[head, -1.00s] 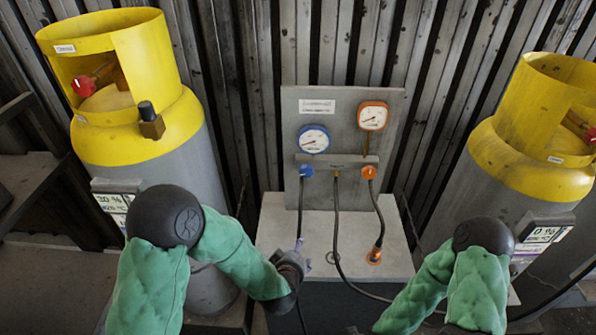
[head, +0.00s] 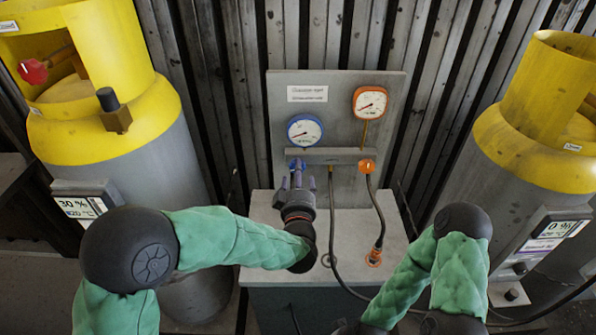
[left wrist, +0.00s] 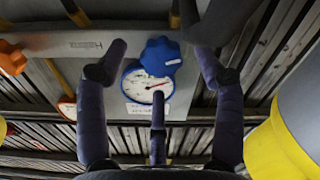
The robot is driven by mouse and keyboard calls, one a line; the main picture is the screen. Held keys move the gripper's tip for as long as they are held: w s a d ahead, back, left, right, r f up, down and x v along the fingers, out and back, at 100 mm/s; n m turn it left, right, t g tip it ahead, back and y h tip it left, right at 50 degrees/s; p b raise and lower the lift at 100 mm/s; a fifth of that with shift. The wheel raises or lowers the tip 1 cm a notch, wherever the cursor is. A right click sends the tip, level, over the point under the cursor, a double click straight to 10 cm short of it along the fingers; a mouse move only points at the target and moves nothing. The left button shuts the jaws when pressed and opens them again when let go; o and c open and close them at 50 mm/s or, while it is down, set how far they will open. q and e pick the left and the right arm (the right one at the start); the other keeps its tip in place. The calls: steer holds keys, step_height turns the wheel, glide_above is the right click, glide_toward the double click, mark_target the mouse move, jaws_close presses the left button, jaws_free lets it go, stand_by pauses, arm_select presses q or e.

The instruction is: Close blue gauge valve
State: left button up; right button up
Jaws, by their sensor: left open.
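The blue valve knob (head: 297,165) sits on the panel's horizontal bar, just below the blue-rimmed gauge (head: 305,131). My left gripper (head: 296,178) points up at the knob from below and partly covers it. In the left wrist view, the blue knob (left wrist: 161,57) lies between the spread fingertips, with visible gaps on both sides. The blue gauge's dial (left wrist: 147,84) shows behind it, its needle off to one side. The left gripper is open and holds nothing. My right arm is at the lower right, its gripper out of frame.
An orange valve knob (head: 367,167) and orange gauge (head: 370,102) sit right of the blue ones. A black hose (head: 334,225) hangs between the valves. Yellow-topped cylinders stand at left (head: 150,150) and right (head: 520,150). The grey stand top (head: 400,235) is mostly clear.

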arm_select(q)
steer(key=shift+w+b, duration=0.3)
steer(key=shift+w, duration=1.55)
